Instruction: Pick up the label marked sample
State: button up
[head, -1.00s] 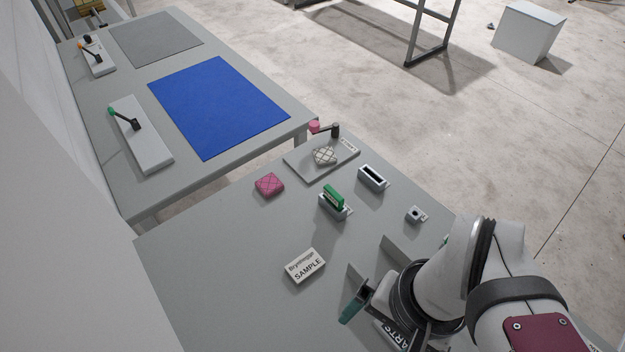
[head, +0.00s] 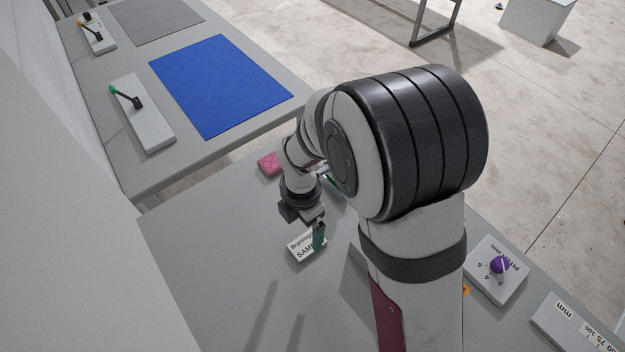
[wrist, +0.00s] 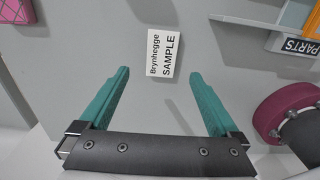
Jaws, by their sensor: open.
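The label (wrist: 162,53) is a small white block with black print reading "Brynhegge SAMPLE". It lies flat on the grey table and shows whole in the wrist view, just beyond and between my fingertips. In the head view the label (head: 302,250) is partly covered by my gripper (head: 318,237), which is above it. In the wrist view my gripper (wrist: 158,72) has its two teal fingers wide apart with nothing between them.
A pink quilted pad (head: 268,164) lies behind my gripper. A panel with a purple knob (head: 500,265) and a scale plate (head: 575,325) sit at the right. A lever block (head: 143,115) and blue mat (head: 220,85) are on the far table. Bare table lies left of the label.

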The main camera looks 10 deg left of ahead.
aim_at(307, 243)
jog(key=f, duration=0.7)
jog(key=shift+w+d, duration=0.1)
jog(key=shift+d, duration=0.2)
jog(key=c, duration=1.4)
jog(key=shift+c, duration=0.2)
jog(key=shift+r, duration=0.2)
